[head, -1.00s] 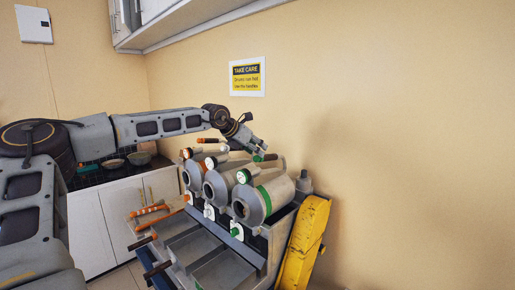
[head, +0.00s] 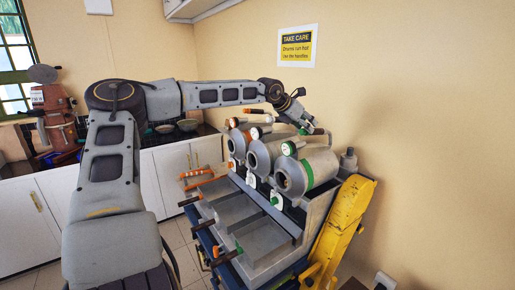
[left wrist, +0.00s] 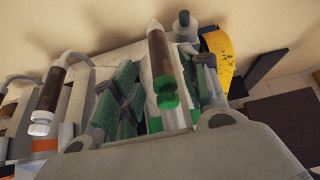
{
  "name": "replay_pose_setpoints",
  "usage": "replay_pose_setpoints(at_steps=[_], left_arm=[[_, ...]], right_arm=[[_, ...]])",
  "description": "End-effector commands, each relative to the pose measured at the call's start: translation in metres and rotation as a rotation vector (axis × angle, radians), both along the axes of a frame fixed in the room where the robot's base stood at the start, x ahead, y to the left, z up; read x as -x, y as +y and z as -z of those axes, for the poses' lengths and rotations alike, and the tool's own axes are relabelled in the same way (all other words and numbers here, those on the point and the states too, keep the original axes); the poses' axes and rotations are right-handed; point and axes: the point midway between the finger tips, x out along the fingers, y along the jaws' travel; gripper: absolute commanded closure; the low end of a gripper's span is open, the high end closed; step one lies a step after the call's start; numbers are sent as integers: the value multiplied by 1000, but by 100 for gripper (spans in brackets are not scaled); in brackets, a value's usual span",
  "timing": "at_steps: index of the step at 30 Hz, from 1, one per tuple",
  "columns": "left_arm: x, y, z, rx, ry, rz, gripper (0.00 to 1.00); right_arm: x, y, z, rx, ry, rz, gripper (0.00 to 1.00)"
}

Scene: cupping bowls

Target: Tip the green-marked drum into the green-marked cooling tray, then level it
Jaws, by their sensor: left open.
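My left gripper (head: 310,128) is above the drum's upper part. In the left wrist view its green-padded fingers (left wrist: 160,95) stand open on both sides of a brown handle (left wrist: 160,62) with a green collar. I cannot tell whether they touch it. My right gripper is out of view.
Two more drums, white-marked (head: 262,152) and orange-marked (head: 238,142), stand close to the left with their own trays. A yellow frame piece (head: 342,225) is right of the stand. A warning sign (head: 298,46) hangs on the wall behind.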

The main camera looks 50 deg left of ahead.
Motion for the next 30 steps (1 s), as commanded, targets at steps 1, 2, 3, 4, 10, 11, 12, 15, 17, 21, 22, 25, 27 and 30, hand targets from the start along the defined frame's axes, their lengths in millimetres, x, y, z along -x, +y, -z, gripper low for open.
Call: replay_pose_setpoints(at_steps=[1, 2, 3, 4, 10, 11, 12, 15, 17, 21, 22, 25, 27, 30], left_arm=[[-3, 0, 2, 0, 1, 0, 55], [-4, 0, 3, 0, 1, 0, 55], [-6, 0, 4, -1, 2, -1, 55], [-8, 0, 5, -1, 1, -1, 55], [-18, -1, 13, -1, 1, 0, 55], [-19, -1, 14, -1, 1, 0, 55], [-21, -1, 16, -2, 2, 0, 55], [-26, -2, 20, -1, 1, -1, 55], [-29, -3, 22, 0, 0, 0, 55], [-34, -2, 26, -1, 1, 0, 55], [-35, -3, 26, -1, 1, 0, 55], [-38, -3, 29, -2, 1, 0, 55], [-41, -4, 30, -2, 0, 0, 55], [-44, -3, 33, -1, 1, 0, 55]], right_arm=[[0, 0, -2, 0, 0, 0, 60], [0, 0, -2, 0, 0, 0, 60], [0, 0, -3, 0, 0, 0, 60], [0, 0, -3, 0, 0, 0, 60], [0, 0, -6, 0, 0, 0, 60], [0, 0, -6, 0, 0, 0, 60], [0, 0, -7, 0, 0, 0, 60], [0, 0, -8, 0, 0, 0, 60], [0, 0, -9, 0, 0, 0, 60], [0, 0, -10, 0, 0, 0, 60], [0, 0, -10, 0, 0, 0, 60], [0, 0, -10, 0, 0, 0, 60], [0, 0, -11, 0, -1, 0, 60], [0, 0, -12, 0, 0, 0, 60]])
